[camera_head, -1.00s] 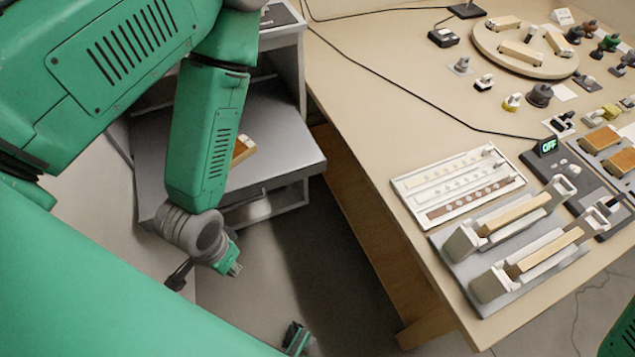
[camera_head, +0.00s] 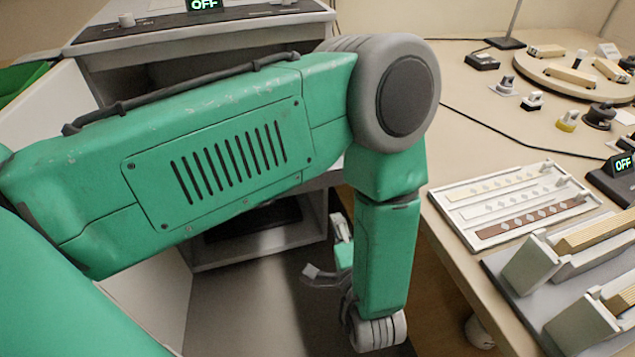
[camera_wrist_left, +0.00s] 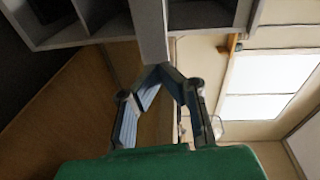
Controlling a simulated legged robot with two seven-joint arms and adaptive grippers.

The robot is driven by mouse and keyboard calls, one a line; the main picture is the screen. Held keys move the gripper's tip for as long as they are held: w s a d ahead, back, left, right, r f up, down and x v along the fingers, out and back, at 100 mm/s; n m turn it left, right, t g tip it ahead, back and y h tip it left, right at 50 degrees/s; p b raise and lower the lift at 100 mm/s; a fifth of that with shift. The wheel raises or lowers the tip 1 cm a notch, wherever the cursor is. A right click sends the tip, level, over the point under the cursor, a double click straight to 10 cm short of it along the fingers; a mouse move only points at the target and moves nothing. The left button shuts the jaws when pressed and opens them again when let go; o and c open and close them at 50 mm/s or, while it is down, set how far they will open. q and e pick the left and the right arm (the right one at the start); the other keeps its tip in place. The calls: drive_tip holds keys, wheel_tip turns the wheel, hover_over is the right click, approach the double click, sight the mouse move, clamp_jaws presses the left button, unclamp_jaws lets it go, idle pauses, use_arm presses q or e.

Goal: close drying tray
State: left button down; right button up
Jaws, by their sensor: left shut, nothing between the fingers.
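The drying tray is a grey slab (camera_head: 325,181) at the cabinet (camera_head: 200,262). In the head view only a pale strip of it shows beside my arm, which hides most of it, so I cannot tell how far out it stands. My left gripper (camera_head: 335,252) is low in front of the cabinet's right side, below the tray strip. In the left wrist view my left gripper (camera_wrist_left: 165,76) is shut and empty, its tips at the end of a grey upright edge (camera_wrist_left: 150,28). I cannot tell whether they touch. My right gripper is out of view.
The beige bench (camera_head: 480,90) is to the right, with a slotted sample rack (camera_head: 515,203) and grey clamp fixtures (camera_head: 560,265) near its edge. A round board (camera_head: 560,75) stands farther back. Open floor lies below the cabinet.

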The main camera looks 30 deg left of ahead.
use_arm(q)
drive_tip(key=d+f+y+b, duration=0.1)
drive_tip(key=b, duration=0.2)
approach(312, 178)
drive_tip(key=shift+y, duration=0.4)
drive_tip(key=x, duration=0.3)
drive_tip(key=b+x, duration=0.1)
drive_tip(key=x, duration=0.3)
drive_tip(key=shift+w+f+b, duration=0.2)
drive_tip(key=shift+w+b, duration=0.1)
drive_tip(key=shift+w, duration=0.05)
drive_tip(key=shift+w+a+f, duration=0.1)
drive_tip(key=shift+a, duration=0.4)
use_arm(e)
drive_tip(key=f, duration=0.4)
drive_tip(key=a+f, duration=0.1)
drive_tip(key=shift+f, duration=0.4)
use_arm(q)
drive_tip(key=shift+d, duration=0.15)
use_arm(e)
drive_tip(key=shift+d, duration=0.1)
